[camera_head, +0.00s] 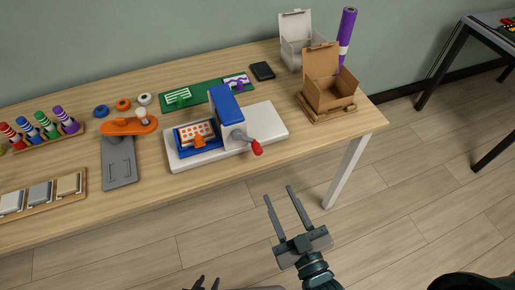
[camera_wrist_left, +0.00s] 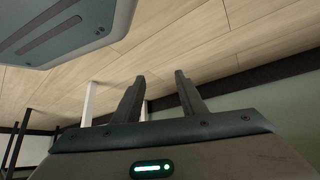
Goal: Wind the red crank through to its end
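The red crank (camera_head: 257,148) is a red knob on a grey arm, on the near right side of a machine with a white base (camera_head: 268,122) and a blue upright block (camera_head: 226,104). A blue-framed tray with an orange dotted white card (camera_head: 197,132) sits at its left. My right gripper (camera_head: 279,207) is open and empty in front of the table, below and right of the crank, apart from it. My left gripper (camera_head: 206,282) shows only its dark fingertips at the bottom edge of the head view. In the left wrist view its fingers (camera_wrist_left: 160,90) are apart and empty.
The wooden table carries a grey stand with an orange top (camera_head: 119,160), a green board (camera_head: 207,94), a black device (camera_head: 262,71), open boxes (camera_head: 329,91) and a purple roll (camera_head: 346,28). Floor in front of the table is clear. Another table (camera_head: 481,33) stands at right.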

